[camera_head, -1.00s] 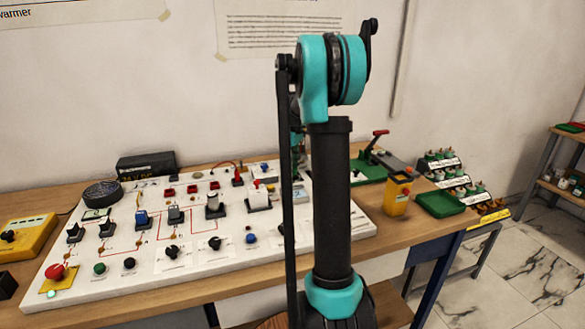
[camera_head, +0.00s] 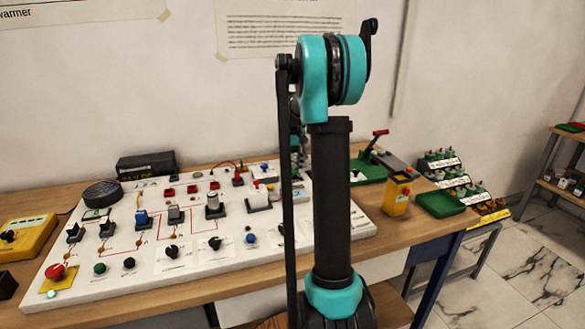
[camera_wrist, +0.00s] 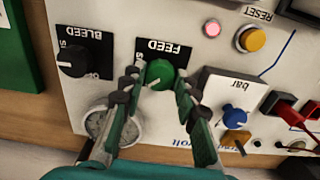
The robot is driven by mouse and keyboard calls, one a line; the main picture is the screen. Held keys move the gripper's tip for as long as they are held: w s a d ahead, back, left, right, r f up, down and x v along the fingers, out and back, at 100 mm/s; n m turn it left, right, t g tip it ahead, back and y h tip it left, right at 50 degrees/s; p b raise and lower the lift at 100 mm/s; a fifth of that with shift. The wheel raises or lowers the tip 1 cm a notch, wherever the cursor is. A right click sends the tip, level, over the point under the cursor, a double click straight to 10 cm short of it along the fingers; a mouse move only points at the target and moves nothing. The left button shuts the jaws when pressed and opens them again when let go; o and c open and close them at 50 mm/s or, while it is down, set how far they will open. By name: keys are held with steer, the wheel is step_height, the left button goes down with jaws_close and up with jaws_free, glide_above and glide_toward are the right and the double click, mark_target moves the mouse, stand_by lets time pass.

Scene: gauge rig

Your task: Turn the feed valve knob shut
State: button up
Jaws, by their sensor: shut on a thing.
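The feed valve knob (camera_wrist: 158,70) is a round green knob with a pale pointer mark, on a black plate lettered FEED (camera_wrist: 163,48), which shows upside down in the wrist view. My gripper (camera_wrist: 157,78) has one finger on each side of the knob and is shut on it. The pointer mark slants toward the lower left of that view. Part of the plate's scale is covered by the fingers. In the head view my own arm hides the gripper and the knob.
A black BLEED knob (camera_wrist: 72,57) is left of the feed knob in the wrist view. A round dial gauge (camera_wrist: 97,122) lies near the left finger. A blue knob (camera_wrist: 233,117) and an amber RESET button (camera_wrist: 252,39) are to the right. A white panel (camera_head: 215,252) covers much of the bench.

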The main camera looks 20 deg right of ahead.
mark_target(293, 170)
steer(key=m, duration=0.4)
steer(key=shift+m, duration=2.2)
steer(key=o, duration=1.2)
steer(key=shift+c, duration=0.2)
step_height(293, 170, up, 12)
steer(key=shift+s, duration=0.15)
